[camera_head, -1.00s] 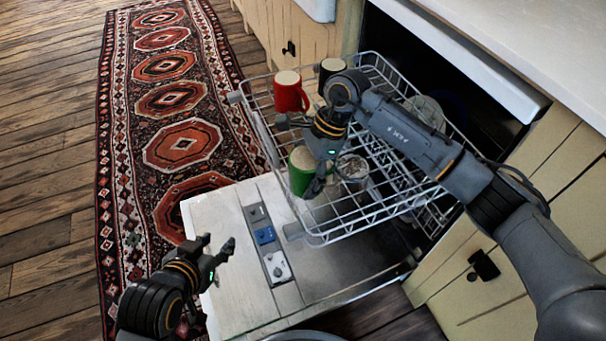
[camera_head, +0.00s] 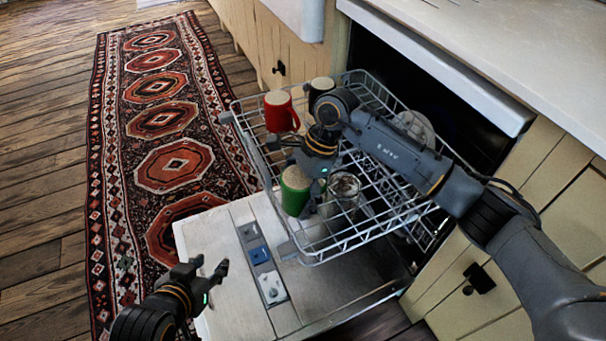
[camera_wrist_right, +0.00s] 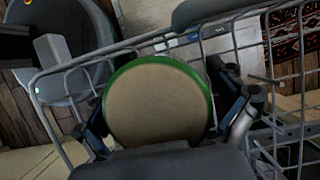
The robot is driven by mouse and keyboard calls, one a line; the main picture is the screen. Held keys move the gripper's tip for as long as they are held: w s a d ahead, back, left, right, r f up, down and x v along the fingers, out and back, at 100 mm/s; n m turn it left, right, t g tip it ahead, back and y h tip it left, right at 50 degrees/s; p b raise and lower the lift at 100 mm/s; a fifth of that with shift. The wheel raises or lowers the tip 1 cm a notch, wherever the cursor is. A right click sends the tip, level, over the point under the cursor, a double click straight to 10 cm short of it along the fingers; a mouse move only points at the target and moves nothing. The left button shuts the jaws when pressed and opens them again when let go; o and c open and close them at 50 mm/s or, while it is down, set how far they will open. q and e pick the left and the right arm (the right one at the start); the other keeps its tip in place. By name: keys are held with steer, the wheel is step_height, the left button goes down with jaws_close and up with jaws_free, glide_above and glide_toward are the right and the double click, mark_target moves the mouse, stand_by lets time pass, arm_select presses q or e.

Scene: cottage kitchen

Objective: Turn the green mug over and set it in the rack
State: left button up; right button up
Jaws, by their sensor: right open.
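The green mug (camera_head: 295,192) stands upside down in the dishwasher rack (camera_head: 318,258), its tan base facing up. In the right wrist view the mug (camera_wrist_right: 160,103) fills the middle, its round base edged in green. My right gripper (camera_head: 303,188) is open at the mug; in the wrist view its fingers (camera_wrist_right: 165,112) lie on both sides of the mug. The fingertips' lower ends are hidden, so contact is unclear. My left gripper (camera_head: 210,273) is empty, away from the rack above the dishwasher door, its fingers apart.
A red mug (camera_head: 279,113) and a black mug (camera_head: 321,88) stand base up at the rack's back left. A clear glass (camera_head: 344,190) stands right of the green mug. The open door (camera_head: 212,238) lies below; the counter (camera_head: 480,60) overhangs at right.

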arm_select(q)
steer(key=s+a+f+g+y+p, duration=0.1)
steer(key=s+a+f+g, duration=0.2)
steer(key=s+g, duration=0.2)
steer(key=s, duration=0.3)
steer(key=shift+s+f+p, duration=0.35)
arm_select(e)
steer(key=v, duration=1.2)
steer(key=shift+d, duration=0.1)
steer(key=shift+f, duration=0.1)
